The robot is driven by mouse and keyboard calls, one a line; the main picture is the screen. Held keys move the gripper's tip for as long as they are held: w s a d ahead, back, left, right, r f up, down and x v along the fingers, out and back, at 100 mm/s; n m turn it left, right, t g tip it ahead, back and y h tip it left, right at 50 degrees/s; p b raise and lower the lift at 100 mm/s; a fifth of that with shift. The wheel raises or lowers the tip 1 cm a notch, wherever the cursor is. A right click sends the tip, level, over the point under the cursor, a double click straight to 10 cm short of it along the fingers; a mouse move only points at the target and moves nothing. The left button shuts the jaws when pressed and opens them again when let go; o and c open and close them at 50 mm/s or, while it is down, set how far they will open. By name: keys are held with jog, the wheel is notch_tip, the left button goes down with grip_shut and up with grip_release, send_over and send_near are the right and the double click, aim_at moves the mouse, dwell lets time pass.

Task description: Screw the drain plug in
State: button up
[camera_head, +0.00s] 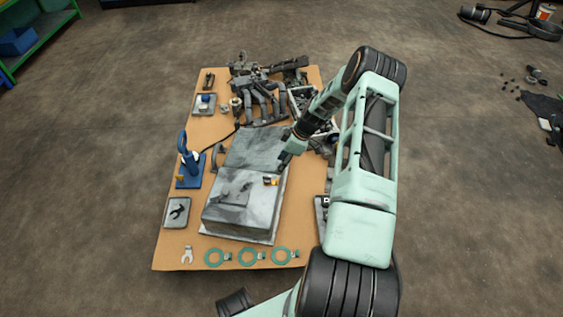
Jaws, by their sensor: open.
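A grey box-like metal part (238,203) lies on the tan work board, with a flat raised rear section. A small orange-brass piece (270,181) sits at its right upper edge. It may be the drain plug, but it is too small to tell. My gripper (284,163) hangs just above and behind this piece, over the right side of the grey part, and points down to the left. It is open. Its fingertips are small and dark, and I see nothing between them. I cannot tell whether they touch the part.
The work board (178,252) lies on the concrete floor. A blue upright tool (188,165) stands at its left. Green rings (215,257) and a small wrench (187,255) lie along the front edge. Dark machine parts (262,88) crowd the back. My arm covers the right side.

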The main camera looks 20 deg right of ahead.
aim_at(267, 178)
jog(key=b+x, duration=0.3)
jog(key=x, duration=0.7)
jog(key=shift+w+a+f, duration=0.1)
jog(key=shift+a+f, duration=0.05)
jog(key=shift+f, duration=0.2)
